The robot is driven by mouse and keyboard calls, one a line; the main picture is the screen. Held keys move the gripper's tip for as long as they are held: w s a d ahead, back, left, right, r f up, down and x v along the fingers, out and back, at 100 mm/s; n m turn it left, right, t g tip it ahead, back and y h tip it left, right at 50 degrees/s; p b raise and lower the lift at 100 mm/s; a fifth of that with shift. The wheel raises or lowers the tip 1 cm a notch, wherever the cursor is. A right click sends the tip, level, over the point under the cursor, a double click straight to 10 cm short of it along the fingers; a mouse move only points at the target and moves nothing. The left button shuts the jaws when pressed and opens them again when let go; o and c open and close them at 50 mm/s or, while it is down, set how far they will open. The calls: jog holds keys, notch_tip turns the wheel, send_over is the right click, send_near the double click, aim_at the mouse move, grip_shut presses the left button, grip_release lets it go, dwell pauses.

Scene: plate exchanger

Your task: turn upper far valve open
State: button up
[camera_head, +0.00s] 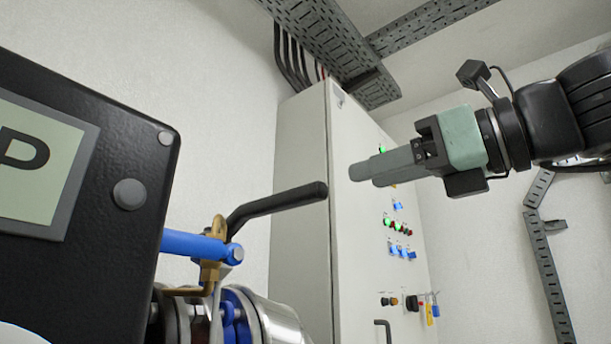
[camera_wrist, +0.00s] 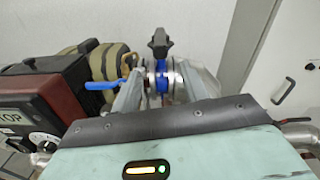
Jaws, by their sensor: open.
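The valve has a black lever handle (camera_head: 278,203) that rises from the valve and bends to point right in the head view. Its blue body ring (camera_head: 238,312) sits between metal flanges at the bottom. In the wrist view the black handle (camera_wrist: 159,44) stands above the blue ring (camera_wrist: 161,80), seen nearly end-on. I cannot tell from these views whether the valve is open or closed. My gripper (camera_head: 365,172) is open and empty, pointing left. In the head view its fingertips appear up and right of the handle's end, apart from it.
A smaller blue lever (camera_head: 193,245) on a brass fitting sits beside the valve. A black box with a label (camera_head: 80,160) fills the left. A tall light-grey cabinet (camera_head: 302,225) with lights and switches stands behind. Cable trays (camera_head: 325,35) run overhead. Space around my gripper looks clear.

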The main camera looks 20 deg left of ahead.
aim_at(305, 195)
jog(key=p+x, duration=0.3)
jog(key=x, duration=0.8)
jog(key=shift+w+a+p, duration=0.2)
jog(key=shift+a+p, duration=0.1)
jog(key=shift+p, duration=0.05)
grip_shut()
